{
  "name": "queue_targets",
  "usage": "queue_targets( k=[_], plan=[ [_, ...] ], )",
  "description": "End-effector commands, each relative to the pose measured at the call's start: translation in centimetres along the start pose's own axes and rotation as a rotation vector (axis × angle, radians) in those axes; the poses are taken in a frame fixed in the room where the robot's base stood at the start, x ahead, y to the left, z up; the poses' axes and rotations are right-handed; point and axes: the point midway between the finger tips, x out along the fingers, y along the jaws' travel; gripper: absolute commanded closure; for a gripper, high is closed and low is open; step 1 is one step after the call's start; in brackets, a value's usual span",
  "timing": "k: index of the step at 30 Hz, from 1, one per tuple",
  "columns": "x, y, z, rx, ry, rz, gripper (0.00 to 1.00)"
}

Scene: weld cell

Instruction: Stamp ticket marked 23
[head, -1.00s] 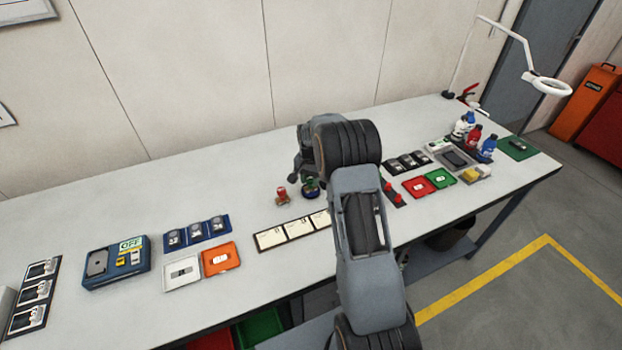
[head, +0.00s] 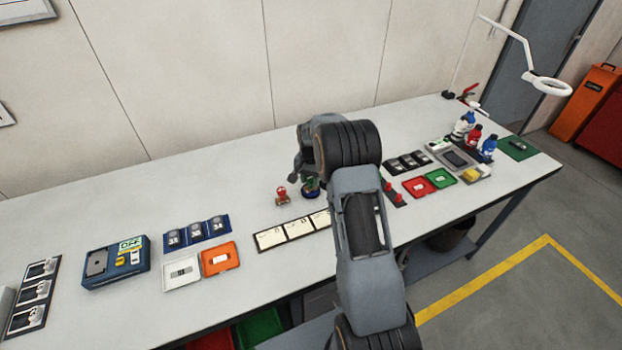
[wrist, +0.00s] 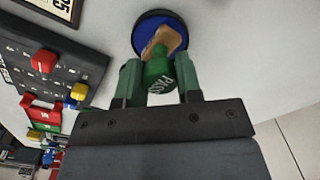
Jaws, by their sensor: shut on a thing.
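My gripper (wrist: 158,82) is shut on a green-handled stamp (wrist: 159,72) with white lettering and a wooden base. The stamp is over a round blue ink pad (wrist: 145,34) in a dark rim; I cannot tell if they touch. In the head view the ink pad (head: 308,193) shows beside my arm, which hides most of my gripper. A red stamp (head: 281,193) stands just left of the pad. Cream tickets (head: 270,239) lie in a row in a dark holder nearer the front edge; their numbers are too small to read here, and my arm hides the right end.
A blue device marked OFF (head: 116,262), a white tray (head: 181,287) and an orange tray (head: 220,270) lie to the left. A dark panel with red knobs (head: 390,189), red and green trays (head: 418,188) and bottles (head: 473,135) are right. The table behind the pad is clear.

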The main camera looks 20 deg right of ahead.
Motion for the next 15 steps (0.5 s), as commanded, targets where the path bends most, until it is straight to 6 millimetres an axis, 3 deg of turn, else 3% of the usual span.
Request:
queue_targets(
  k=[5,15],
  plan=[
    [-0.3,0.0,0.1,0.0,-0.003,0.002,0.83],
    [-3.0,0.0,0.0,0.0,-0.001,0.001,0.83]
  ],
)
